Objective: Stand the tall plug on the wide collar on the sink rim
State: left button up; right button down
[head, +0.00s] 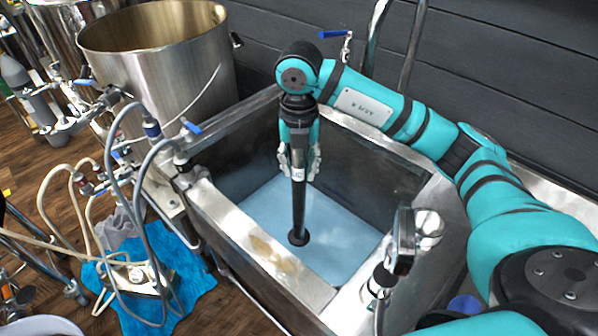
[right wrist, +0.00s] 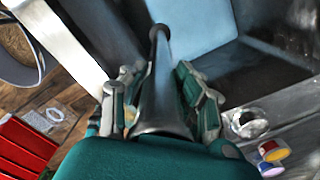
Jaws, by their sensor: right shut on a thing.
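My right gripper (head: 299,160) is shut around the tall plug (head: 298,205), a long dark tube with a pale band near the fingers and a flared lower end. The plug hangs nearly upright over the inside of the sink; I cannot tell whether its foot touches the bottom. In the right wrist view, the plug (right wrist: 160,85) runs away between the fingers (right wrist: 160,100). A short, wide silver ring, apparently the wide collar (head: 429,224), sits on the right sink rim, apart from the plug. It seems to show in the wrist view too (right wrist: 248,122). My left gripper is out of view.
The deep metal sink (head: 262,250) has a pale blue bottom. A dark upright fitting (head: 403,240) stands beside the collar. A large steel pot (head: 165,75) is behind left. Hoses and valves (head: 150,130) crowd the left side. Small coloured pieces (right wrist: 272,152) lie near the collar.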

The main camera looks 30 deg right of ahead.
notch_tip(320, 180, up, 25)
jog(key=p, duration=1.8)
jog(key=shift+f, duration=0.1)
